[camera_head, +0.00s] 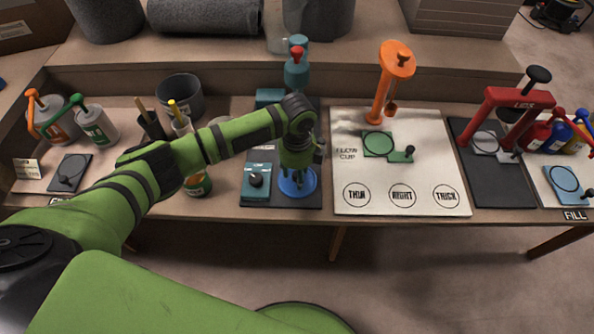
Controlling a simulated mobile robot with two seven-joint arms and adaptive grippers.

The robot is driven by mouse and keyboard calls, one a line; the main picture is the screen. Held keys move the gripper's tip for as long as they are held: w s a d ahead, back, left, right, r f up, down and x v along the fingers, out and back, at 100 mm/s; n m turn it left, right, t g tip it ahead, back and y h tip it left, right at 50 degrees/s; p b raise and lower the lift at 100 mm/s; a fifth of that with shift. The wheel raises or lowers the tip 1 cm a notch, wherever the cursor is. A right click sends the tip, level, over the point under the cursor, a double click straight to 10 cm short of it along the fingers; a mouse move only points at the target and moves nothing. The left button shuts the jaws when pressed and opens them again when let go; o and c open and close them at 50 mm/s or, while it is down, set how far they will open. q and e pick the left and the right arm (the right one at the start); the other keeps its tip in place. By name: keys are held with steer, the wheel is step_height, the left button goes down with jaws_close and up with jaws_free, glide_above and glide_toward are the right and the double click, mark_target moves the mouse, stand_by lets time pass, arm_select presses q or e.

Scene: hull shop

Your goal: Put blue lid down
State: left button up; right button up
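A round blue disc (308,187), which looks like the blue lid, shows at the right end of a dark mat, directly under my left gripper (297,177). My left gripper points down over the disc and covers its middle. I cannot tell whether the fingers hold the disc or only stand over it, nor whether the disc rests on the mat. My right gripper is not in view.
A teal box (256,181) with a black knob is left of the disc. A teal stand (297,72) with a red top is behind my wrist. A pale mat (405,178) with an orange stand (380,105) lies to the right. A can with a green-and-orange label (198,185) is left.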

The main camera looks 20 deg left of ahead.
arm_select(q)
step_height(320, 180, up, 12)
steer(key=p, duration=0.1)
steer(key=shift+r, duration=0.2)
stand_by(0.4)
stand_by(0.4)
